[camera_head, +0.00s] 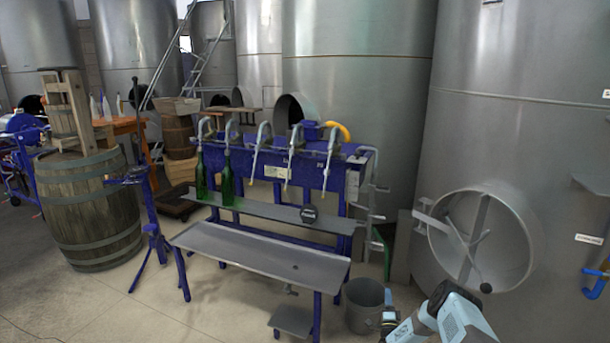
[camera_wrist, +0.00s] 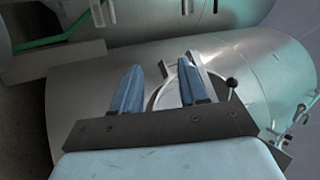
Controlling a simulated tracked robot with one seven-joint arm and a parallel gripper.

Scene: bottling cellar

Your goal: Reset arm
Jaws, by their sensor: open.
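My gripper (camera_wrist: 157,90) shows in the wrist view with its two blue fingers spread apart. Nothing is between the fingers. Beyond them is a steel tank (camera_wrist: 90,85) with a round hatch, seen tilted. In the head view my arm shows at the bottom right, in front of the large right tank (camera_head: 515,130) and its round hatch (camera_head: 465,245).
A blue bottling bench with a grey shelf (camera_head: 265,208) holds two green bottles (camera_head: 228,180). A lower grey trough (camera_head: 260,250) stands in front, with a grey bucket (camera_head: 364,303) beside it. A wooden barrel (camera_head: 88,215) is at left. Floor (camera_head: 110,310) at front left is clear.

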